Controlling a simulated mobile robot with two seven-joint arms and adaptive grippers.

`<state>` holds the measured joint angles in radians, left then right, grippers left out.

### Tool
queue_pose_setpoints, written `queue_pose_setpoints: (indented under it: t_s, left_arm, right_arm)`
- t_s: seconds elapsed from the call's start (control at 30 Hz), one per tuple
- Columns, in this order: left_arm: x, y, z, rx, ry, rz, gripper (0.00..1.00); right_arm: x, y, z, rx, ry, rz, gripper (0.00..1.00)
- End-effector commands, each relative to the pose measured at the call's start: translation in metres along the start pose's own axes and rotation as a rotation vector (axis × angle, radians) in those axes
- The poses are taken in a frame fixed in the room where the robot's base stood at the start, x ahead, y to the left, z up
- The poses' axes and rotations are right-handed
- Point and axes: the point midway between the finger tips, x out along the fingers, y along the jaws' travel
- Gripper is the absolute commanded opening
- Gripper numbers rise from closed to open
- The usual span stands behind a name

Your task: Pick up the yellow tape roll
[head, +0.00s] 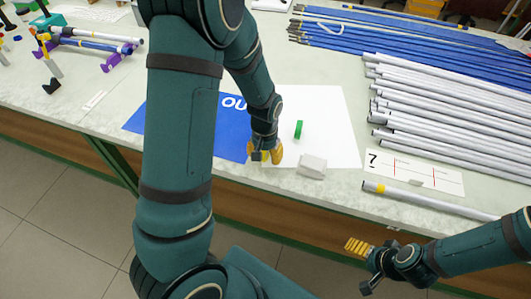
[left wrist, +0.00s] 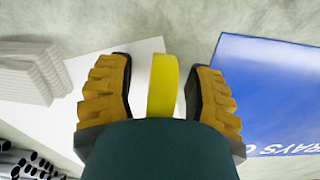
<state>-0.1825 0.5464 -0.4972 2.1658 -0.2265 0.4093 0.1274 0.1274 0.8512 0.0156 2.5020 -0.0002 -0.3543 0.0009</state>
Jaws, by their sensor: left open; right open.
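The yellow tape roll (left wrist: 163,85) stands on edge between the two fingers of my left gripper (left wrist: 162,95) in the left wrist view. Small gaps show on both sides of it, and its lower part is hidden behind my gripper body. In the head view my left gripper (head: 265,152) is low at the table's front edge, and I cannot clearly tell the roll from the yellow fingers there. My right gripper (head: 362,266) is open and empty, off the front of the table at the lower right.
A green roll (head: 298,130) stands on the white sheet (head: 335,115). A whitish block (head: 312,165) lies close to the right of my left gripper. A blue sheet (head: 225,135) lies to the left. Grey rods (head: 440,115) and blue rods (head: 400,35) fill the right side.

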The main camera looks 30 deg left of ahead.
Motion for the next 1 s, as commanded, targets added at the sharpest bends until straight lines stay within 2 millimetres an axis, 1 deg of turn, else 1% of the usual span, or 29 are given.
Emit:
queue_pose_setpoints:
  t_s: [0.07, 0.27, 0.3, 0.37, 0.4, 0.43, 0.83, 0.93, 1.0]
  left_arm:
    - [0.003, 0.0, 0.0, 0.0, 0.001, 0.0, 0.53]
    - [0.002, 0.0, 0.0, 0.0, 0.001, 0.0, 0.53]
    - [0.002, 0.0, 0.0, 0.0, 0.001, 0.0, 0.45]
    - [0.002, 0.0, 0.0, 0.0, 0.001, 0.0, 0.24]
    - [0.002, 0.0, 0.0, 0.0, 0.001, 0.0, 0.1]
    - [0.002, 0.0, 0.0, 0.0, 0.001, 0.0, 0.0]
    - [0.002, 0.0, 0.0, 0.0, 0.001, 0.0, 0.0]
    - [-0.005, 0.001, -0.001, 0.001, 0.002, 0.001, 0.0]
    - [-0.015, 0.001, -0.001, 0.001, 0.003, 0.001, 0.0]
  right_arm:
    - [0.001, 0.0, 0.0, 0.0, 0.001, 0.0, 0.86]
    - [0.0, 0.0, 0.0, 0.0, 0.001, 0.0, 0.86]
    - [0.0, 0.0, 0.0, 0.0, 0.001, 0.0, 0.86]
    - [0.0, 0.0, 0.0, 0.0, 0.001, 0.0, 0.86]
    - [0.0, 0.0, 0.0, 0.0, 0.001, 0.0, 0.86]
    - [0.0, 0.0, 0.0, 0.0, 0.001, 0.0, 0.86]
    - [0.0, 0.0, 0.0, 0.0, 0.001, 0.0, 0.86]
    - [-0.002, -0.001, 0.0, 0.0, 0.0, 0.0, 0.86]
    - [-0.005, -0.002, 0.0, 0.0, -0.001, 0.0, 0.86]
